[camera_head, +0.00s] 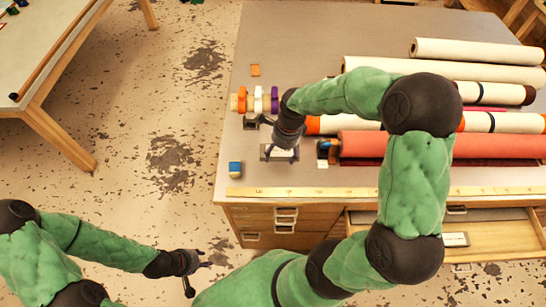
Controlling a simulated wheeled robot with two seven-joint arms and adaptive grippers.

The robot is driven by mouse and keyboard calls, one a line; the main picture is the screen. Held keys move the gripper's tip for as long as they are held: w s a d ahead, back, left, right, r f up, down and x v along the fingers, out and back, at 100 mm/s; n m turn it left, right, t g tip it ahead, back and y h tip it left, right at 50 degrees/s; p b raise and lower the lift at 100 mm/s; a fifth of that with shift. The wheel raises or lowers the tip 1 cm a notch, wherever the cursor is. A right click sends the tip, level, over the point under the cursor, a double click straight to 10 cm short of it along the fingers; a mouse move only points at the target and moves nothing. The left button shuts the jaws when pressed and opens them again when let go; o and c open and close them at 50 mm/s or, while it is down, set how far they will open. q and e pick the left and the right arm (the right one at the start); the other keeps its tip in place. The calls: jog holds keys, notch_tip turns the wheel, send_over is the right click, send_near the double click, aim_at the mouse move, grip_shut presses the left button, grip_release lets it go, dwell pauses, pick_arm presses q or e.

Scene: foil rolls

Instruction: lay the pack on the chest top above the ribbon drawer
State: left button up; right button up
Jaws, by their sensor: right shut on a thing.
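My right gripper (272,138) is over the left part of the chest top (320,55). It is shut on a pale, flat-sided pack (279,154), partly hidden by the fingers. I cannot tell whether the pack touches the top. A drawer (490,236) at the right stands pulled out, with a pale label inside. I cannot tell which drawer is the ribbon drawer. My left gripper (199,275) is open and empty over the floor, left of the chest.
Orange, white and purple ribbon rolls (258,98) stand beside my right gripper. A small orange block (255,70) and a blue-and-white block (235,168) lie near the left edge. Large rolls (400,146) fill the right side. A yellow measuring strip (300,192) runs along the front edge.

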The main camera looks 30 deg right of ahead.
aim_at(275, 148)
jog(key=w+f, duration=0.3)
jog(key=shift+a+f, duration=0.3)
jog(key=shift+w+f+b, duration=0.15)
jog(key=shift+f+b, duration=0.2)
jog(key=shift+f, duration=1.3)
jog(key=shift+f, duration=0.15)
jog(key=o, duration=1.3)
jog(key=shift+c, duration=0.2)
